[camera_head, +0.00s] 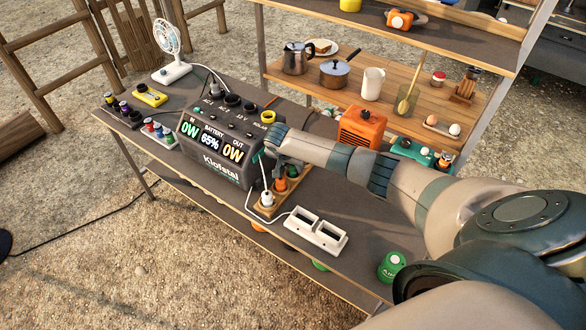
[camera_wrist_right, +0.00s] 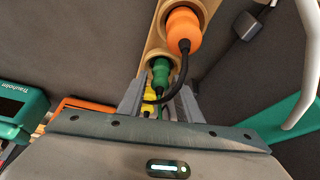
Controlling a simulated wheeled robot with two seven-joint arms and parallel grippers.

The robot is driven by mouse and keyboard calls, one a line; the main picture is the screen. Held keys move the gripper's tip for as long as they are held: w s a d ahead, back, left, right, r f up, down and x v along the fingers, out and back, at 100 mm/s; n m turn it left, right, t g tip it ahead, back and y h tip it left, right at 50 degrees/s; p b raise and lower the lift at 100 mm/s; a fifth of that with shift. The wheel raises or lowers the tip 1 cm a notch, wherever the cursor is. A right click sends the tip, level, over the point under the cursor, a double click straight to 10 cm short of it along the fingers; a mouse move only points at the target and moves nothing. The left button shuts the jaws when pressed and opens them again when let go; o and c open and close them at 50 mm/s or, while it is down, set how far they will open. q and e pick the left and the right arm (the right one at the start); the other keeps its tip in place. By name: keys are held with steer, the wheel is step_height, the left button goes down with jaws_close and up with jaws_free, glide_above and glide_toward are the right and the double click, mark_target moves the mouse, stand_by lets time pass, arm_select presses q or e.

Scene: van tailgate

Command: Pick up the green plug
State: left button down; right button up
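The green plug (camera_wrist_right: 160,72) stands in a wooden plug rack (camera_wrist_right: 153,43) in the right wrist view, just ahead of my right gripper (camera_wrist_right: 161,90). Its two fingers are apart, one on either side of the line to the plug; I cannot tell whether they touch it. A black cable crosses in front of it. An orange plug (camera_wrist_right: 183,30) sits beside it in the rack, and a yellow plug (camera_wrist_right: 150,95) shows partly between the fingers. My left gripper is not in view.
The power station (camera_head: 215,172) stands close beside the rack. An orange box (camera_head: 361,130) stands behind my arm, and a green can (camera_head: 391,265) is near the front right edge.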

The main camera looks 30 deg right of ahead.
steer(key=shift+f, duration=0.2)
steer(key=shift+c, duration=0.6)
jaws_close()
steer(key=shift+r, duration=0.1)
